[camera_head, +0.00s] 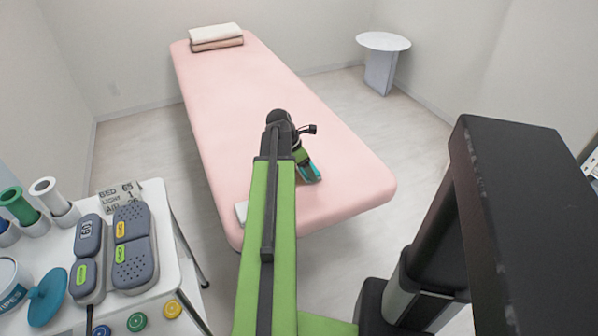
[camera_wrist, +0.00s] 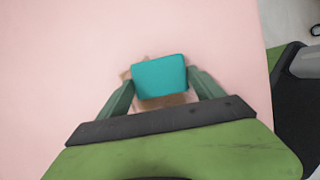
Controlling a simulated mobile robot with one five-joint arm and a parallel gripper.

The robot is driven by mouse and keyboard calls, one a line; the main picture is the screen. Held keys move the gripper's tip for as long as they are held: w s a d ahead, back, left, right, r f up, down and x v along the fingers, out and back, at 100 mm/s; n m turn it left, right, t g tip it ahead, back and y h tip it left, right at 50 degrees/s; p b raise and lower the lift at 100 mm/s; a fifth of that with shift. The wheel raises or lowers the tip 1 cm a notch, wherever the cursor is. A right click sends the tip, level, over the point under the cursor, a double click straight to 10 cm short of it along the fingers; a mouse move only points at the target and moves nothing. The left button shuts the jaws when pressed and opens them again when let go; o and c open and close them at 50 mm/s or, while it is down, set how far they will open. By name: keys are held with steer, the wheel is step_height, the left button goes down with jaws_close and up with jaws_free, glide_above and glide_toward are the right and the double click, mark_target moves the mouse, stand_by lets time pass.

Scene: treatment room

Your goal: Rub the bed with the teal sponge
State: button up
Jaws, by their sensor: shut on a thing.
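The bed (camera_head: 235,95) is long and pink and runs away from me in the middle of the head view. Its pink surface fills most of the wrist view (camera_wrist: 60,60). The teal sponge (camera_wrist: 160,76) is between the two fingers of my gripper (camera_wrist: 162,88), which is shut on it. In the head view the sponge (camera_head: 312,173) shows partly, beside my arm, over the near part of the bed. A brownish patch shows around and below the sponge in the wrist view. I cannot tell whether the sponge touches the bed.
Folded towels (camera_head: 216,37) lie at the bed's far end. A small white object (camera_head: 241,211) lies at the near left edge, partly behind my arm. A white cart (camera_head: 165,220) with handsets, rolls and a wipes tub stands at left. A round white table (camera_head: 383,42) stands back right.

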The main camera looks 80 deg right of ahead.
steer(key=shift+s+d+f, duration=0.1)
steer(key=shift+s+d, duration=0.5)
steer(key=shift+s, duration=0.2)
steer(key=shift+s+d, duration=0.6)
steer(key=shift+s, duration=0.2)
steer(key=shift+w+d, duration=0.7)
steer(key=shift+d, duration=0.1)
steer(key=shift+w+a, duration=1.2)
steer(key=shift+w, duration=0.05)
steer(key=shift+w+a+f, duration=0.1)
steer(key=shift+w+a, duration=0.75)
steer(key=shift+w, duration=0.2)
steer(key=shift+w+a+r, duration=0.1)
steer(key=shift+w+a, duration=0.75)
steer(key=shift+w, duration=0.25)
steer(key=shift+w+a+f, duration=0.1)
steer(key=shift+w+a, duration=0.75)
steer(key=shift+w, duration=0.2)
steer(key=shift+a, duration=0.1)
